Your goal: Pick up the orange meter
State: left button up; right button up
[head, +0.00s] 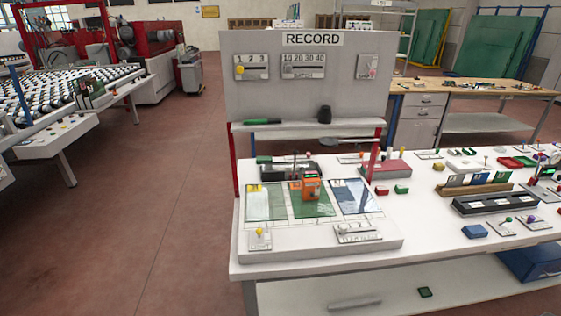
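The orange meter (311,189) is a small upright box with a dark spot on its front and some green at its top. It stands on the middle, green panel (312,208) of a row of three on a low white board (290,246) on the table. Nothing is touching it from above. Neither of my grippers shows in the head view.
A grey RECORD panel (300,98) stands behind the board, with a shelf (290,127) on red posts below it. A dark tray (275,172) is just behind the meter. The white table (420,246) holds many small items at right. Red floor (180,230) is clear at left.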

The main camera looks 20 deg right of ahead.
aim_at(310, 181)
jog(key=z, duration=0.4)
jog(key=i, duration=0.35)
jog(key=z, duration=0.7)
